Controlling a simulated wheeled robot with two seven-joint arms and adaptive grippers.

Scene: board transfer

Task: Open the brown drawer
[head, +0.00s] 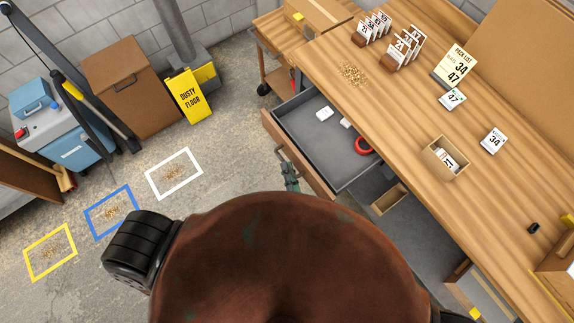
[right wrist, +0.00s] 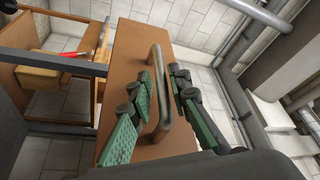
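The brown drawer (head: 310,163) is pulled out from under the workbench, and its grey inside shows in the head view. Its brown front (right wrist: 124,75) and metal bar handle (right wrist: 158,62) show close up in the right wrist view. My right gripper (head: 290,177) is at the drawer front in the head view. In the right wrist view, its green-padded fingers (right wrist: 163,100) are apart, one on each side of the handle bar. I cannot tell whether either pad touches the bar. My left gripper is not in view.
In the drawer lie small white boxes (head: 324,113) and a red ring (head: 363,146). The wooden workbench (head: 400,100) is above, with cards and an open box (head: 444,158). The floor beside the drawer (head: 225,150) is clear.

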